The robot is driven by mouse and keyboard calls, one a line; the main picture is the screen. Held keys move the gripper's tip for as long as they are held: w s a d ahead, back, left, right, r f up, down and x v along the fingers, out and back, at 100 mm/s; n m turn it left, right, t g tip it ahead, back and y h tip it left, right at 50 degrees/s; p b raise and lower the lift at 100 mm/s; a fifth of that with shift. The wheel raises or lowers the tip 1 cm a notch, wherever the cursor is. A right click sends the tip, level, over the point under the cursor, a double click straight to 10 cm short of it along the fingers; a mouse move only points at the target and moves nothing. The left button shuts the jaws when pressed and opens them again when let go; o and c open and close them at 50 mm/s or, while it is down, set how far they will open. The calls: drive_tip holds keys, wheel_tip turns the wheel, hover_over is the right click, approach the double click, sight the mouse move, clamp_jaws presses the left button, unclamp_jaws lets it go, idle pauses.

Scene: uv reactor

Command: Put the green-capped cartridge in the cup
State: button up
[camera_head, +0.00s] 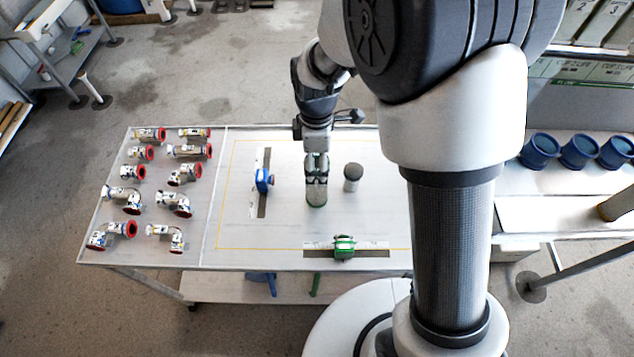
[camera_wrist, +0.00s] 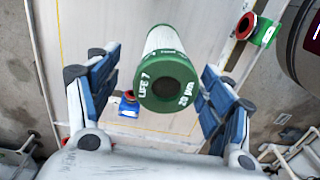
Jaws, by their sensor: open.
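The green-capped cartridge (camera_wrist: 165,80) is between my open fingers in the wrist view, with a gap on each side. Its green end ring faces the camera, with a dark hole and the marks "LIFE 7" and "20 PPM". In the head view the cartridge (camera_head: 316,191) stands on the table and my gripper (camera_head: 316,160) is over its upper part, hiding it. A short grey cylinder with a dark round top (camera_head: 353,178) stands just right of it. It may be the cup, but I cannot tell if the top is hollow. My gripper (camera_wrist: 155,85) is open.
A blue clamp-like part (camera_head: 263,180) sits on a slot left of the cartridge. A green one (camera_head: 343,246) sits on a front slot. Several red-ended pipe fittings (camera_head: 133,227) lie on the left. Blue cups (camera_head: 540,150) stand on the right bench.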

sight(316, 197)
drive_tip(key=f, duration=0.2)
drive_tip(key=f+b, duration=0.1)
drive_tip(key=f, duration=0.1)
drive_tip(key=f+b, duration=0.1)
drive_tip(key=f, duration=0.1)
drive_tip(key=shift+s+f, duration=0.3)
drive_tip(key=shift+d+r, duration=0.1)
drive_tip(key=shift+c, duration=0.6)
drive_tip(key=c, duration=1.1)
drive_tip(key=shift+r, duration=0.1)
drive_tip(key=shift+c, duration=0.2)
